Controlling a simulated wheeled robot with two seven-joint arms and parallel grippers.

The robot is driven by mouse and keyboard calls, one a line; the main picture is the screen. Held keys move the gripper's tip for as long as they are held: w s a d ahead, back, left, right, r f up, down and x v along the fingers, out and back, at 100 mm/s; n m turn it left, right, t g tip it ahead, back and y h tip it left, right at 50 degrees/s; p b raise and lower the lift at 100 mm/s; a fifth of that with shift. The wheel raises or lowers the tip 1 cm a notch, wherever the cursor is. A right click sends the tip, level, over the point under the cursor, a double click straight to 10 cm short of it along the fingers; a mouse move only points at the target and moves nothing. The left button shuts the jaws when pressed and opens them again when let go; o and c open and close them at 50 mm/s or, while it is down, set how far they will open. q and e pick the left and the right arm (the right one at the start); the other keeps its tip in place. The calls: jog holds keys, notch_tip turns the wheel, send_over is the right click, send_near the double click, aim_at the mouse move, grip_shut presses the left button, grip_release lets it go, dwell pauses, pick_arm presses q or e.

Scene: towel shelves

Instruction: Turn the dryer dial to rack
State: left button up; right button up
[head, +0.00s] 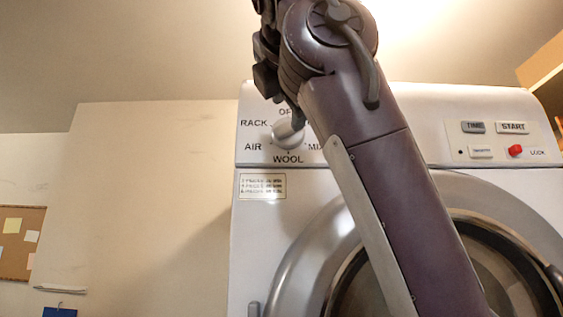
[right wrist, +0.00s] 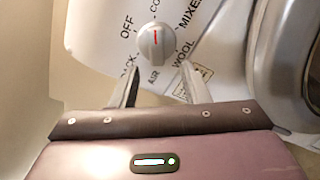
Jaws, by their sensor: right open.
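The dryer dial (head: 288,134) is a pale round knob on the left of the dryer's white top panel, with labels RACK, AIR, WOOL, OFF and a partly hidden MIX around it. In the right wrist view the dial (right wrist: 156,44) carries a red mark that points up, roughly towards a cut-off label starting CO. My right gripper (right wrist: 160,66) is open and empty; its two fingertips are on either side of the dial's lower edge, and I cannot tell if they touch it. In the head view my right arm covers part of the labels. My left gripper is not in view.
The dryer's round door (head: 310,262) is below the panel, partly behind my arm. A red button (head: 515,149) and START label are at the panel's right. A cork board (head: 22,243) hangs on the left wall. The space left of the dryer is clear.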

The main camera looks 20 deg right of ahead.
aim_at(289, 125)
jog(key=p+x, duration=0.1)
jog(key=x, duration=0.1)
jog(key=p+x, duration=0.1)
jog(key=x, duration=0.3)
jog(key=shift+d+r+p, duration=0.15)
jog(key=shift+r+p, duration=0.1)
jog(key=shift+p, duration=0.15)
jog(key=shift+s, duration=0.1)
jog(key=shift+c, duration=0.9)
jog(key=c, duration=0.5)
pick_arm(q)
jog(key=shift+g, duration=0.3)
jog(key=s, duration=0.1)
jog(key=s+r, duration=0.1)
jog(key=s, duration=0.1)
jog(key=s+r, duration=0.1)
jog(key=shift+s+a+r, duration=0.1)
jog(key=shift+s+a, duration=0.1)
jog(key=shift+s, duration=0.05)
pick_arm(e)
grip_shut()
